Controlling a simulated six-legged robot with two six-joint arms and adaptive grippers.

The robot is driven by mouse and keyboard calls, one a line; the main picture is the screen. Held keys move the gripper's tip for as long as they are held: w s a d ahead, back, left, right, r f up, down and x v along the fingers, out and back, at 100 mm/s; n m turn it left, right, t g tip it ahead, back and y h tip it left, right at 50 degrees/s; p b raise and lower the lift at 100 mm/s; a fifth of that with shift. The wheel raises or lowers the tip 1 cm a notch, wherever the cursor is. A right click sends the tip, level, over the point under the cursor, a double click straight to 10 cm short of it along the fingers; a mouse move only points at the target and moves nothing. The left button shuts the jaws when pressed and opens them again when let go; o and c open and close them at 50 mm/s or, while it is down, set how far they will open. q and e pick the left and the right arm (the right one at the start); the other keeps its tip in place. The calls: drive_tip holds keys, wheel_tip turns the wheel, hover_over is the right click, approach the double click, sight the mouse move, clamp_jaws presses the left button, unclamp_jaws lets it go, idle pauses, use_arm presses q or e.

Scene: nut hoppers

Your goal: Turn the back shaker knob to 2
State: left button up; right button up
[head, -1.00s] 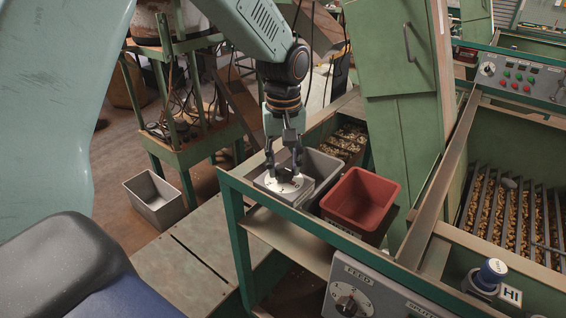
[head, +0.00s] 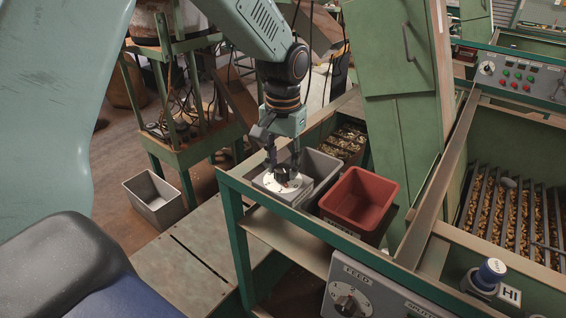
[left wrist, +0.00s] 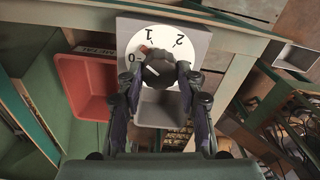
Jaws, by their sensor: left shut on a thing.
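The back shaker knob (left wrist: 159,68) is a black knob on a round white dial (head: 270,184) set on a grey box at the back of the green frame. In the left wrist view the dial (left wrist: 160,42) shows 0, 1 and 2. My left gripper (head: 285,172) comes down from above and is shut on the knob, with one finger on each side of it. My right gripper is not in view.
A red bin (head: 347,213) and a grey bin (head: 325,167) sit close beside the dial. A front panel with a FEED knob (head: 347,301) is nearer me. A blue-topped knob (head: 490,271) by a HI label stands at the right, below a barred hopper of nuts (head: 510,215).

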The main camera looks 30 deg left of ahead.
use_arm(q)
drive_tip(key=m, duration=0.4)
drive_tip(key=shift+m, duration=0.3)
drive_tip(key=m, duration=0.3)
drive_tip(key=shift+r+m, duration=0.1)
drive_tip(key=shift+m, duration=0.3)
drive_tip(key=m, duration=0.4)
drive_tip(key=shift+m, duration=2.4)
drive_tip(key=o, duration=1.2)
drive_tip(key=shift+d, duration=0.1)
drive_tip(key=shift+c, duration=0.2)
